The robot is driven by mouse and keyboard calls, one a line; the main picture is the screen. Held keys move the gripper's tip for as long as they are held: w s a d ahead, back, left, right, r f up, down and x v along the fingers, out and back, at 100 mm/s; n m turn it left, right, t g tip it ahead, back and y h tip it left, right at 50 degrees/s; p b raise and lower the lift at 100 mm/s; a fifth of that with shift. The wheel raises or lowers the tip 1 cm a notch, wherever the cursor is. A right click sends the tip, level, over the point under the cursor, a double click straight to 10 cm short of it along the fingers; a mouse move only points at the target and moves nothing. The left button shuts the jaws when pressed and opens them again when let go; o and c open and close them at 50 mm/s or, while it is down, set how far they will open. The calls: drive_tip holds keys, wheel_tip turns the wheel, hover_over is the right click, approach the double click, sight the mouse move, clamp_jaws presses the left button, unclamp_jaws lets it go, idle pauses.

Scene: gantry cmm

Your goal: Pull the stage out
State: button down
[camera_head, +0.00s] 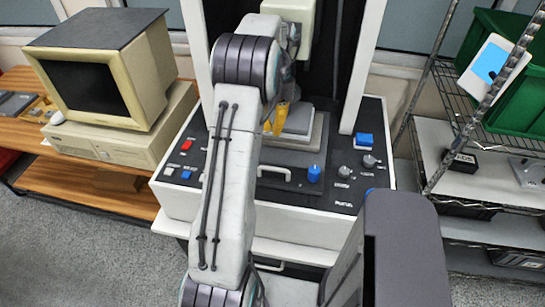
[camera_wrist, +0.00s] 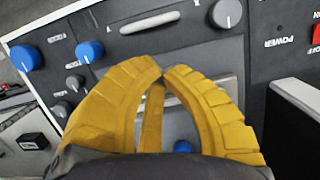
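The stage (camera_head: 308,158) is a dark plate in the machine's top panel, with stacked grey blocks (camera_head: 300,118) on it. A pale bar handle (camera_head: 275,171) lies along its front side, and a pale bar handle also shows at the top of the wrist view (camera_wrist: 150,22). My gripper (camera_head: 281,117) has yellow fingers and hangs over the stage, left of the blocks. In the wrist view my gripper (camera_wrist: 164,72) has its fingertips together with nothing seen held between them. It is apart from the handle. My arm hides part of the stage's left side.
A blue knob (camera_head: 314,174) stands right of the handle, and grey knobs (camera_head: 345,171) sit further right. A red button (camera_head: 186,145) is on the left. White uprights (camera_head: 361,65) flank the stage. A computer (camera_head: 105,75) stands left and a wire rack (camera_head: 490,125) right.

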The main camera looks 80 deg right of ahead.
drive_tip(key=p, duration=0.1)
hover_over(273, 158)
drive_tip(key=a, duration=0.5)
drive_tip(key=f, duration=0.9)
drive_tip(key=shift+s+d+f, duration=0.15)
drive_tip(key=shift+s+f, duration=0.05)
drive_tip(key=shift+s, duration=0.2)
